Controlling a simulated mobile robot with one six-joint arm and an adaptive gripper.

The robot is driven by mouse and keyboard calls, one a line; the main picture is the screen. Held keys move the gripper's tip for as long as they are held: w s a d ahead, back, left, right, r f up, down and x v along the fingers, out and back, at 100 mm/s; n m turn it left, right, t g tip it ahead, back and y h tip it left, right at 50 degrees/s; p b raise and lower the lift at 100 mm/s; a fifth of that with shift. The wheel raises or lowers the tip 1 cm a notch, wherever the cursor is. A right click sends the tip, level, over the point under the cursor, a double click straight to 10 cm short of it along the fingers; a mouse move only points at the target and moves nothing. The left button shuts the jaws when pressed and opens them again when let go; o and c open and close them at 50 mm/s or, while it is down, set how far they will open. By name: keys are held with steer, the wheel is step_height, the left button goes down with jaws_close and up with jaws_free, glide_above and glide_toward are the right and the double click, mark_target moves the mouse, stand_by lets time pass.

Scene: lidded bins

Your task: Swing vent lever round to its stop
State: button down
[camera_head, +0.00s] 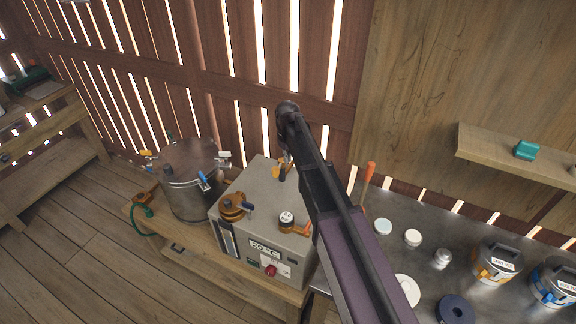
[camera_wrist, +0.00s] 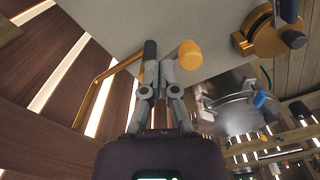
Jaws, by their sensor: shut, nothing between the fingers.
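In the wrist view an orange-brass bent rod (camera_wrist: 98,92) ends in a dark grip (camera_wrist: 150,50); it looks like the vent lever. In the head view its orange part (camera_head: 278,171) and dark grip (camera_head: 282,175) show at the back of the grey box's top. A yellow-orange round post (camera_wrist: 190,55) stands right of the grip in the wrist view. My gripper (camera_wrist: 165,68) is shut and empty, its tips between grip and post. I cannot tell whether they touch either. In the head view my arm hides most of the gripper.
The grey box (camera_head: 262,235) carries an orange wheel (camera_head: 232,207) with a dark knob and a white-capped knob (camera_head: 287,219). A lidded metal pot (camera_head: 190,185) stands left. Lidded bins (camera_head: 495,262) and jars sit on the right bench. A slatted wall is behind.

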steer(key=shift+r+p, duration=0.95)
steer(key=shift+r, duration=0.25)
steer(key=s+d+f+m+b, duration=0.2)
steer(key=s+d+m, duration=0.1)
steer(key=s+d, duration=0.8)
steer(key=s+d+f+m+b, duration=0.3)
steer(key=s+d+m, duration=0.1)
steer(key=s+d, duration=0.7)
steer(key=shift+s+d+m, duration=0.25)
steer(key=shift+d+m, duration=0.05)
steer(key=shift+d, duration=0.25)
steer(key=shift+s+f, duration=0.1)
steer(key=shift+s, duration=0.05)
